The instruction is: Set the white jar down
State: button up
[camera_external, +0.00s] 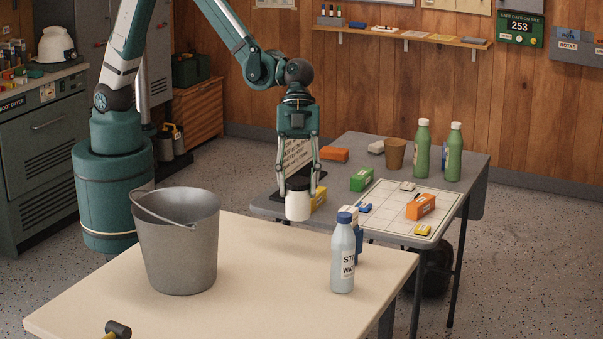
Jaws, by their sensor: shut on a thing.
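The white jar (298,205) has a dark lid and hangs upright between the fingers of my gripper (297,185). My gripper points down and is shut on it near the lid. In this view the jar shows in front of the gap between the pale table (255,245) and the grey table (365,148). I cannot tell for sure whether its base is clear of both surfaces.
A metal bucket (178,245) and a pale bottle with a blue cap (343,258) stand on the pale table, with bare surface between them. The grey table holds green bottles (423,152), a brown cup (395,154), small boxes and a gridded board (388,222).

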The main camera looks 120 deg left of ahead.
aim_at(298, 208)
jog(key=shift+f+b, duration=0.7)
jog(key=shift+f, duration=2.4)
jog(key=shift+f, duration=0.1)
jog(key=shift+f+b, duration=0.45)
jog(key=shift+f, duration=1.35)
jog(key=shift+f, duration=0.1)
jog(key=o, duration=0.6)
jog(key=shift+f, duration=0.1)
jog(key=o, duration=0.5)
jog(key=shift+c, duration=0.2)
jog(key=shift+r, duration=0.2)
